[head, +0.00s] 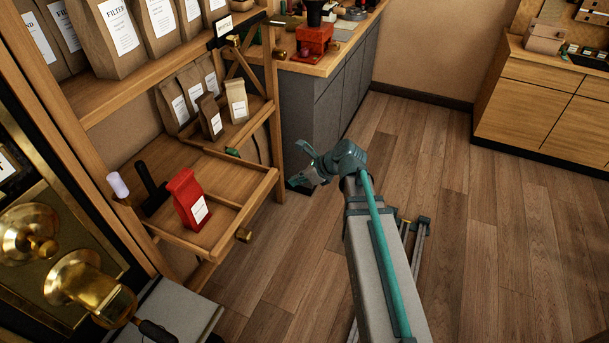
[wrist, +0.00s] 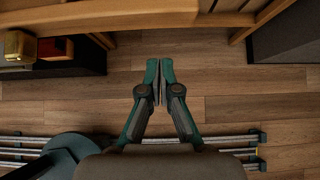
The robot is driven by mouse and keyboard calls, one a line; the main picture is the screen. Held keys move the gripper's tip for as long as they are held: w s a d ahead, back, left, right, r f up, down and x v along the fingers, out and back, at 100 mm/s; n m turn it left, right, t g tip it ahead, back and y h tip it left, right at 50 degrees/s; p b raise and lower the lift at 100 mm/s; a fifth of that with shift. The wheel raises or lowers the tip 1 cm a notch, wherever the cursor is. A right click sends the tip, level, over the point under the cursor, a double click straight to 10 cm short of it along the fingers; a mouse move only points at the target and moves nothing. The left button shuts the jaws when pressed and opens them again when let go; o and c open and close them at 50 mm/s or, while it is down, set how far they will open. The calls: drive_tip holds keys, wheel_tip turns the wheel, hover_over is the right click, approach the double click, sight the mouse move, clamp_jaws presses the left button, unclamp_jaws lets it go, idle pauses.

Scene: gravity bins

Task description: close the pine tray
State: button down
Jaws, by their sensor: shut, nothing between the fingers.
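The pine tray (head: 256,203) is a light wooden pull-out tray low in the shelf unit at the left of the head view. It stands out from the shelf, with a small brass knob (head: 243,236) on its front. A red bag with a white label (head: 186,200) stands in it. My gripper (head: 305,168) is to the right of the tray's front, over open floor and apart from it. In the wrist view my gripper (wrist: 158,82) is shut and empty, with wooden edges (wrist: 120,14) beyond its fingertips.
Paper bags (head: 237,101) stand on the shelves above the tray. A grey counter (head: 318,105) stands behind my gripper. Brass machine parts (head: 90,285) fill the lower left. A wooden cabinet (head: 540,100) is at the far right. The plank floor between is clear.

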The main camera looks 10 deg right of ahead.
sight(272, 182)
drive_tip(key=w+a+f, duration=0.1)
drive_tip(key=a, duration=0.1)
drive_tip(key=w+a+f, duration=0.1)
drive_tip(key=w+a, duration=0.1)
drive_tip(key=shift+f+p, duration=0.15)
drive_tip(key=shift+p, duration=0.25)
drive_tip(key=shift+w+a, duration=0.4)
drive_tip(key=shift+a, duration=0.15)
drive_tip(key=shift+w, duration=0.1)
